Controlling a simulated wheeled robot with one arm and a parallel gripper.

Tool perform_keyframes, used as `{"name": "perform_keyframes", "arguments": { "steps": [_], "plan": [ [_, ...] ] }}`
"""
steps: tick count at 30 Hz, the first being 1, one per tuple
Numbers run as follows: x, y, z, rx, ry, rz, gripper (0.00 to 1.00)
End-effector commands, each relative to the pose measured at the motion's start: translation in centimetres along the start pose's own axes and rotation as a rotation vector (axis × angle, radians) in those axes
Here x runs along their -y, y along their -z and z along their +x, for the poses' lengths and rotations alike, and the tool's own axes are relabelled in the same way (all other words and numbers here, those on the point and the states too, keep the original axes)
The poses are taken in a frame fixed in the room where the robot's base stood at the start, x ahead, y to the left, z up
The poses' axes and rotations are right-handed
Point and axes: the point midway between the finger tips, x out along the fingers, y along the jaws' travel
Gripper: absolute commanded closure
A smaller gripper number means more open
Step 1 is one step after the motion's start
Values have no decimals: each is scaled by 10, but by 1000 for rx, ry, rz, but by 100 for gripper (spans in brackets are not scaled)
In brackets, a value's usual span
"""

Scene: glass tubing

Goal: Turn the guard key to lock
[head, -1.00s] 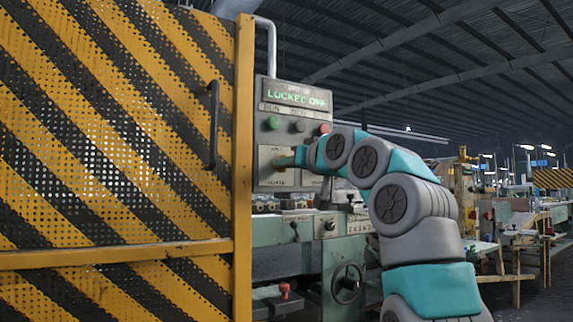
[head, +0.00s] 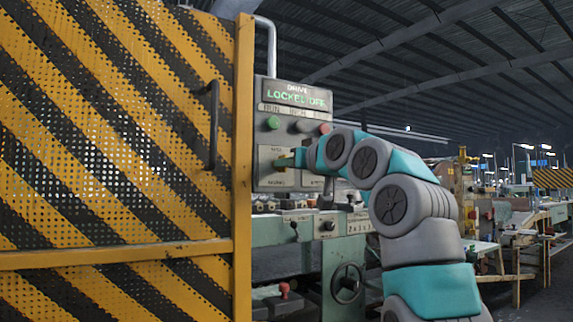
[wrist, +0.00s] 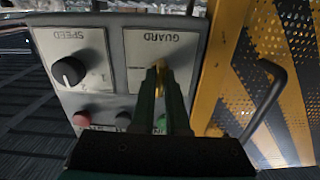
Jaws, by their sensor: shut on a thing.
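The guard key (wrist: 160,67) is a small brass-coloured piece on the plate marked GUARD (wrist: 145,48) in the wrist view. My gripper (head: 286,161) reaches the lower left of the panel in the head view. In the wrist view, my gripper's two dark green fingers (wrist: 162,78) are shut on the key. The fingers hide most of the key and part of the plate, so its exact angle is hard to tell.
The yellow-and-black guard door (head: 120,130), with a dark handle (head: 212,125), stands close left of my gripper. Green (head: 272,123) and red (head: 325,128) buttons sit above the key. A black SPEED knob (wrist: 68,71) is beside it. The green machine bed (head: 300,258) lies below.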

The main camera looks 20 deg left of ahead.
Motion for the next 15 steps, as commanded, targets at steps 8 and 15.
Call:
{"name": "perform_keyframes", "arguments": {
  "steps": [8,15],
  "plan": [
    [-1,-3,1,7,0,-46,100],
    [-1,-3,1,7,0,-61,100]
  ]
}}
